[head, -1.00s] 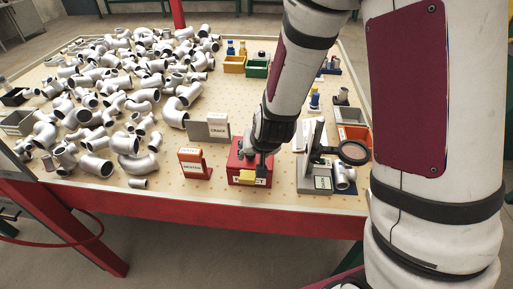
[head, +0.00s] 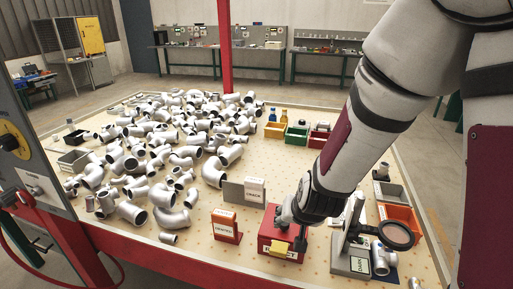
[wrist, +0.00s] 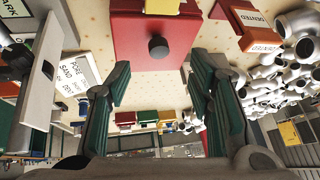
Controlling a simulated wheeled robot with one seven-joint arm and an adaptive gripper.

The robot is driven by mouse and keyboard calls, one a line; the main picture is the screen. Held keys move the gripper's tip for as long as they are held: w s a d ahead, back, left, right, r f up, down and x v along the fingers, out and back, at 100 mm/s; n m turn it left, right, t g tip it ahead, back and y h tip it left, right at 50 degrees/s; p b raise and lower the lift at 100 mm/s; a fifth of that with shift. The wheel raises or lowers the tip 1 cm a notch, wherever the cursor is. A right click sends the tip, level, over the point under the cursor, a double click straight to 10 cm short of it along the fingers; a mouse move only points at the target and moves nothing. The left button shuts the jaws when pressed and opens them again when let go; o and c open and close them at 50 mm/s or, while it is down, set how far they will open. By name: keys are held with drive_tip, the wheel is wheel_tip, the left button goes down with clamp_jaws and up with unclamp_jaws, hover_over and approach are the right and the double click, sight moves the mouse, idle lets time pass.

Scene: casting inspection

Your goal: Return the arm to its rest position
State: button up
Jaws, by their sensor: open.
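My gripper (head: 287,214) is at the red box (head: 283,244) near the table's front edge; its fingertips are partly hidden in the head view. In the wrist view my gripper (wrist: 162,85) shows green-padded fingers spread apart with nothing between them. The red box (wrist: 155,22) with a dark round knob lies just beyond the fingers there. My arm (head: 350,140) reaches down from the upper right.
An orange "dented" stand (head: 226,226) and a grey "crack" stand (head: 245,192) are left of the box. A magnifier (head: 396,235) stands right. Many pipe fittings (head: 130,160) cover the table's left. Small bins (head: 297,133) stand behind.

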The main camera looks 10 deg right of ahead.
drive_tip(key=s+r+n, duration=0.2)
drive_tip(key=s+r, duration=0.6)
drive_tip(key=r, duration=0.6)
drive_tip(key=s+d+r, duration=0.2)
drive_tip(key=s+r, duration=0.1)
drive_tip(key=s, duration=0.3)
drive_tip(key=s+d+r+n+g, duration=0.1)
drive_tip(key=s+d+r, duration=0.1)
drive_tip(key=s+r, duration=0.2)
drive_tip(key=shift+s+d, duration=0.25)
drive_tip(key=shift+s, duration=1.55)
